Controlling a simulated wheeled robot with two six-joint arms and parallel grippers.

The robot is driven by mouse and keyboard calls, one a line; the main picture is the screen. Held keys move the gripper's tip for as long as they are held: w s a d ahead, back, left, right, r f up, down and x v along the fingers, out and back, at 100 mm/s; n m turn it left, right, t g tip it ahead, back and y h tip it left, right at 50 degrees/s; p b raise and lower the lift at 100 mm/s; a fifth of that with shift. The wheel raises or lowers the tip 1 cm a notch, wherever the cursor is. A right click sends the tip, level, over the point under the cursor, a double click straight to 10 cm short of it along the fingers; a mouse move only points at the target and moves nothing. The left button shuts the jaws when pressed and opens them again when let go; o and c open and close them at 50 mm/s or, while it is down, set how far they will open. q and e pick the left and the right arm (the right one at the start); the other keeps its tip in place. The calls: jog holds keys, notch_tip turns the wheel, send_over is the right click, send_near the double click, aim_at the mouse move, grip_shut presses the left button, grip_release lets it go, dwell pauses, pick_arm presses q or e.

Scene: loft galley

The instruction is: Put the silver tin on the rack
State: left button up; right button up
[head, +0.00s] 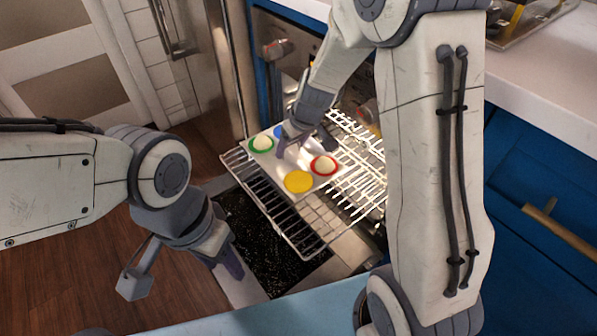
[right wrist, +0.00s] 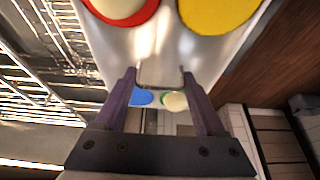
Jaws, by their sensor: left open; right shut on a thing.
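The silver tin (head: 280,170) has round wells coloured green, blue, red and yellow, with pale mounds in the green and red ones. It is over the front left part of the wire rack (head: 300,237), which is pulled out of the oven. I cannot tell whether it touches the wires. My right gripper (head: 301,142) is shut on the tin near its middle. In the right wrist view the tin (right wrist: 160,42) shows with a thin handle between the fingers (right wrist: 162,92). My left gripper (head: 184,272) is open and empty, left of the rack.
The open oven door (head: 252,238) lies below the rack, with dark glass. A pale counter (head: 545,95) and a blue drawer with a brass handle (head: 562,236) are on the right. A steel fridge (head: 208,60) stands at the back left. Wooden floor (head: 150,302) is at the left.

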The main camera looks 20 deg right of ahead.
aim_at(292, 156)
notch_tip(292, 156, down, 5)
jog(key=shift+a+r+b, duration=0.1)
jog(key=shift+b, duration=1.05)
jog(key=shift+f+b, duration=1.4)
jog(key=shift+f, duration=0.45)
jog(key=o, duration=1.5)
jog(key=shift+r, duration=0.1)
